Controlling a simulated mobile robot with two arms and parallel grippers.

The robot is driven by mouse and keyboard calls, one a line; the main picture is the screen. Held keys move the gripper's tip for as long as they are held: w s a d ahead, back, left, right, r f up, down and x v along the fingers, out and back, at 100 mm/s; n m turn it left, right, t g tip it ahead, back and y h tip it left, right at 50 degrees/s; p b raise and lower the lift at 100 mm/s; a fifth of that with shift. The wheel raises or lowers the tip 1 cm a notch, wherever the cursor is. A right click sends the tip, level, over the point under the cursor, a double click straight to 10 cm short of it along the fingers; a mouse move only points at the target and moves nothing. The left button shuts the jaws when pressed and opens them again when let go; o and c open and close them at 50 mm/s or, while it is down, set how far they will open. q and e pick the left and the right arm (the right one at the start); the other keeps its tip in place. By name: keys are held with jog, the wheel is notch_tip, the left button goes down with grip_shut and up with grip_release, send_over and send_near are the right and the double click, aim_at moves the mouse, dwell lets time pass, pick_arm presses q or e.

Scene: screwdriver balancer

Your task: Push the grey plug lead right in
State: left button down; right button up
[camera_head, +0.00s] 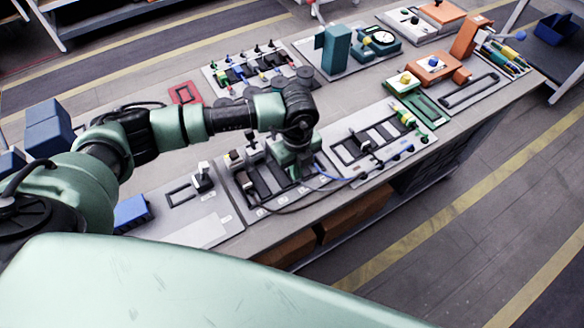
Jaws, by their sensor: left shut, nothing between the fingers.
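My left arm reaches in from the left over the workbench (238,228). My left gripper (297,176) points down over the right part of a grey panel (232,180) with dark sockets, and it is shut and empty. A thin dark grey lead (285,211) curves along the front of this panel toward the right. A blue lead (330,177) runs out beside the gripper. The grey lead's plug is hidden or too small to make out, so I cannot tell how deep it sits or whether the gripper touches it. My right gripper is not in view.
A second socket panel (348,151) with coloured plugs lies just right of the gripper. A row of coloured plugs (240,72) stands behind the arm. A teal block (333,48) stands upright farther back. A blue box (132,213) sits at the front left.

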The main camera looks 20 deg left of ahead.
pick_arm(q)
jog(key=shift+s+d+r, duration=0.1)
notch_tip(320, 180, up, 7)
jog(key=p, duration=0.5)
dwell(0.9)
